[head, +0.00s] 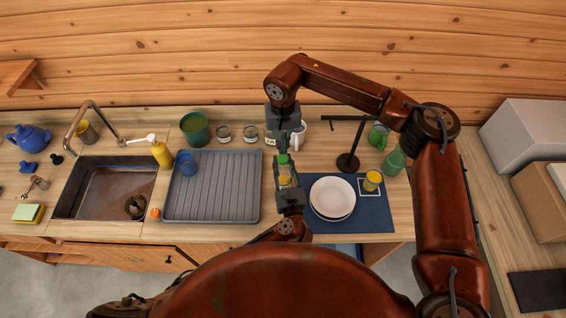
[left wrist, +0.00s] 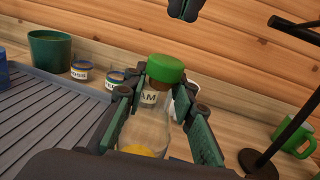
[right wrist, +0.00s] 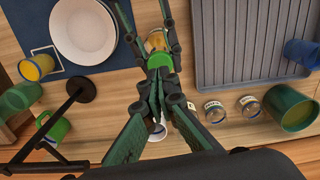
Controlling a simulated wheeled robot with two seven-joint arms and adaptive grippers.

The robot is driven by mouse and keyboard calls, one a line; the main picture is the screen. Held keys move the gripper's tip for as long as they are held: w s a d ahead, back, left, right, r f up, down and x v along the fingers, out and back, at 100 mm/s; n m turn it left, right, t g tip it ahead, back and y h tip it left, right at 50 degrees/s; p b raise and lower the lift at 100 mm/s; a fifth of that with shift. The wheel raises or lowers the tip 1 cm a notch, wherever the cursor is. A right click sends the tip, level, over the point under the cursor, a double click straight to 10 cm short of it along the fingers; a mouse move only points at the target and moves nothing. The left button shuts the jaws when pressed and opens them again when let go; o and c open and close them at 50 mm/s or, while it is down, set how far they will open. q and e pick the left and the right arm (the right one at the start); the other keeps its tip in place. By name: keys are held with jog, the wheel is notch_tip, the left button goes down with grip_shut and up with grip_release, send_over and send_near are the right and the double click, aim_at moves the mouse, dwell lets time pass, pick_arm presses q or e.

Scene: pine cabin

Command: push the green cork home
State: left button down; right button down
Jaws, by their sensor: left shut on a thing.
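A clear glass bottle (head: 286,180) with yellow contents stands upright between the fingers of my left gripper (head: 289,188), which is shut on it. The green cork (head: 283,159) sits in its mouth; in the left wrist view the cork (left wrist: 167,68) shows a brown lower part below its green top, above the glass. My right gripper (head: 282,142) points down above the cork with its fingers together and empty. In the left wrist view its tips (left wrist: 184,10) are apart from the cork. In the right wrist view the cork (right wrist: 160,61) shows just beyond the fingertips.
A grey drying rack (head: 212,190) lies left of the bottle. White plates (head: 332,197) and a yellow cup (head: 372,180) rest on a blue mat (head: 375,215) to the right. Labelled jars (head: 223,132), a white mug (head: 299,134) and a black stand (head: 348,162) are behind.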

aim_at(283, 158)
jog(key=shift+f, duration=0.3)
jog(key=shift+f, duration=0.7)
jog(key=shift+f, duration=0.35)
jog(key=shift+f, duration=0.75)
jog(key=shift+r, duration=3.5)
pick_arm(q)
jog(key=c, duration=1.5)
grip_release()
